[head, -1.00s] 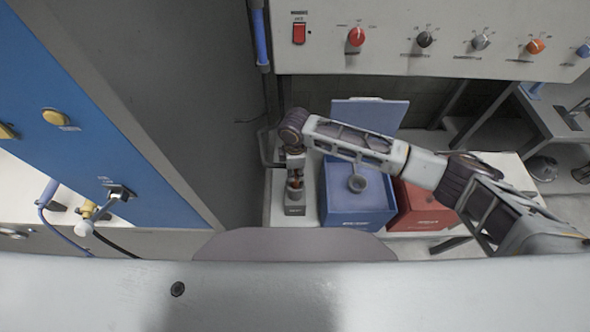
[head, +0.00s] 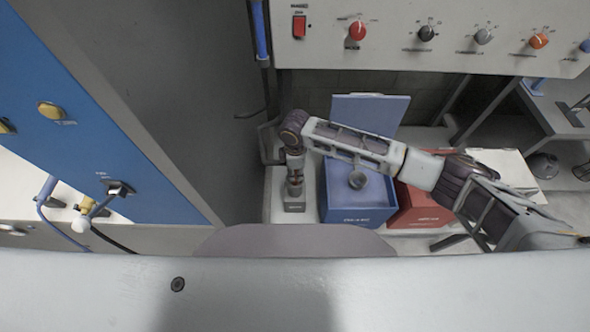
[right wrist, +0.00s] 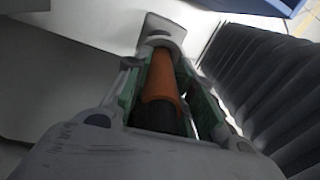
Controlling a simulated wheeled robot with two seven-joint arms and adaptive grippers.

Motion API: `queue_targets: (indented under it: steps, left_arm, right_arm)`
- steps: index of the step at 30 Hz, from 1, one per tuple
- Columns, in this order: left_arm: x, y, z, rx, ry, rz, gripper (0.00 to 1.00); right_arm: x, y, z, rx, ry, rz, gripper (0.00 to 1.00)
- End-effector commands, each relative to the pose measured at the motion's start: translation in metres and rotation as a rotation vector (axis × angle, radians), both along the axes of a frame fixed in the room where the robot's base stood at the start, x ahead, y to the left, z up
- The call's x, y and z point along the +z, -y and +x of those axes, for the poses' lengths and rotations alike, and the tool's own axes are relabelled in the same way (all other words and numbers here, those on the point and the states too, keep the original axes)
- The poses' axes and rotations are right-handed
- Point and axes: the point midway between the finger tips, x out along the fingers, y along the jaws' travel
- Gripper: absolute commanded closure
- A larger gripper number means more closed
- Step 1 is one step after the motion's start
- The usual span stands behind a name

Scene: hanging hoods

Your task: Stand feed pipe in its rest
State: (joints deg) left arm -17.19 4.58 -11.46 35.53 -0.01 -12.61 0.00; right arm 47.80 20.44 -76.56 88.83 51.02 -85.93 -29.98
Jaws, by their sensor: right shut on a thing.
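The feed pipe shows in the right wrist view as an orange-brown cylinder (right wrist: 161,76) with a dark lower part, lying between the fingers. My right gripper (head: 294,181) points down and is shut on the pipe; it also shows in the right wrist view (right wrist: 165,90). A small dark grey block, which looks like the rest (head: 294,206), stands on the pale bench directly below the gripper. A grey piece shows beyond the pipe's far end in the right wrist view. I cannot tell whether the pipe's lower end is inside the rest. My left gripper is not in view.
A blue box (head: 338,207) with a raised lid and a round grey item (head: 357,180) stands just right of the rest. A red box (head: 418,208) is beyond it. A knob panel (head: 455,50) hangs above. A blue cabinet (head: 75,95) is on the left.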

Motion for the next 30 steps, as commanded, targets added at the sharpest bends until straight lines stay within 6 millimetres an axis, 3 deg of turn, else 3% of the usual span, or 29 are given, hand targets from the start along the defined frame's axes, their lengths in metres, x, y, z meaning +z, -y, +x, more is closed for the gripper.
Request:
queue_targets:
  steps: [22, 23, 28, 30]
  left_arm:
    - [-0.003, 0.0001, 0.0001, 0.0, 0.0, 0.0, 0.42]
    - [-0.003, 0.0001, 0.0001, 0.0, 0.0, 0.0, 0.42]
    - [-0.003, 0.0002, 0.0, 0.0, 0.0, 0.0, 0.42]
    - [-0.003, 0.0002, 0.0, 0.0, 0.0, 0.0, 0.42]
  right_arm:
    - [-0.01, -0.0001, 0.0002, 0.001, 0.001, 0.0, 1.0]
    - [-0.01, -0.0001, 0.0002, 0.001, 0.001, 0.0, 0.71]
    - [-0.01, -0.0001, 0.0001, 0.001, 0.001, 0.0, 0.5]
    - [-0.0101, -0.0001, 0.0001, 0.001, 0.0, 0.0, 0.5]
